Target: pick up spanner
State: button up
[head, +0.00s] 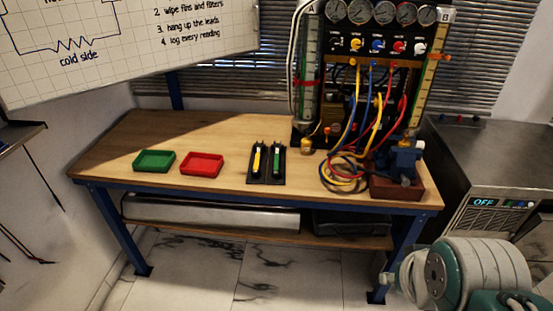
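I cannot make out a clear spanner in the head view. Two slim tools lie side by side on dark rests near the middle of the wooden workbench (225,180). One has a yellow part (257,160), the other a green part (278,161). They are too small to tell what kind of tools they are. My gripper does not show in the head view, so its state and distance to the tools are not visible.
A green tray (154,150) and a red tray (202,153) lie left of the tools. Right are looping coloured hoses (345,178), a gauge panel (378,45) and a blue vise (402,160). The bench's front left is clear.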

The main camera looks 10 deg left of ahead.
aim_at(278, 146)
jog(key=i+l, duration=0.65)
jog(key=l, duration=0.25)
